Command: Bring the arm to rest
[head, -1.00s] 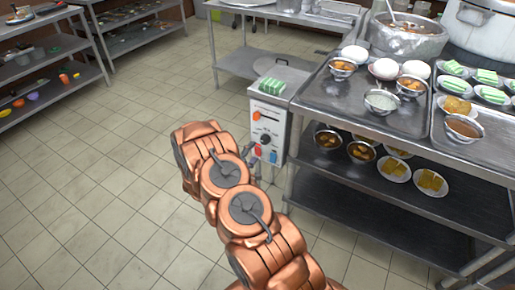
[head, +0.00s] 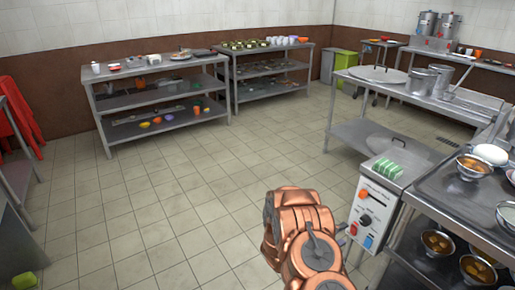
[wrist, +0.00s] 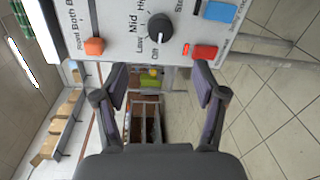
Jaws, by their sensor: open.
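My gripper (wrist: 162,88) is open and empty in the wrist view, its two fingers spread apart. Ahead of it is the control panel (wrist: 140,35) with a black dial (wrist: 159,27), an orange switch (wrist: 94,46) and red and blue buttons. In the head view my copper arm is at the lower right, beside the same panel box (head: 371,212). Whether the fingers touch the panel cannot be told.
A steel counter (head: 455,205) with bowls stands at the right, close to the arm. Another steel table (head: 410,92) stands behind the panel box. Shelved tables (head: 160,68) line the back wall. The tiled floor (head: 180,200) in the middle and left is clear.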

